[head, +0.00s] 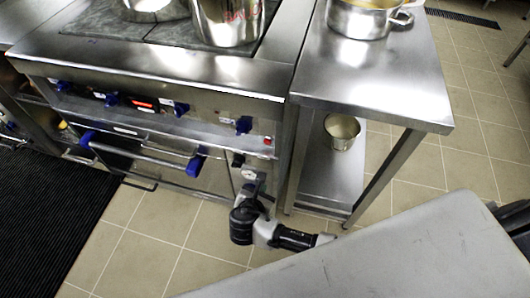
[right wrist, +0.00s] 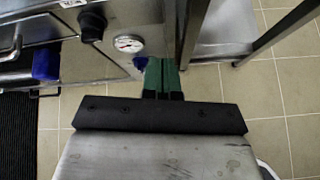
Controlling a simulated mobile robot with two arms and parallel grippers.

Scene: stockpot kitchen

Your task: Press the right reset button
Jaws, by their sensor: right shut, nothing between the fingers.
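My right gripper (head: 250,188) is low in front of the right end of the stove front, below the knob panel. In the right wrist view its green fingertips (right wrist: 161,75) are shut together with nothing between them. A small blue part (right wrist: 140,63) shows right behind the fingertips and is partly hidden by them; I cannot tell whether they touch it or whether it is the reset button. A round white gauge (right wrist: 128,43) and a black knob (right wrist: 92,25) are up and left of the fingertips. A small red button or lamp (head: 267,141) is on the panel above the gripper. My left gripper is not in view.
The stove front (head: 160,150) has blue knobs and an oven handle (head: 140,155) with blue ends. A steel table (head: 370,80) with a leg (head: 385,175) and a lower shelf stands close on the right. A small pot (head: 341,131) is on that shelf. Tiled floor lies below.

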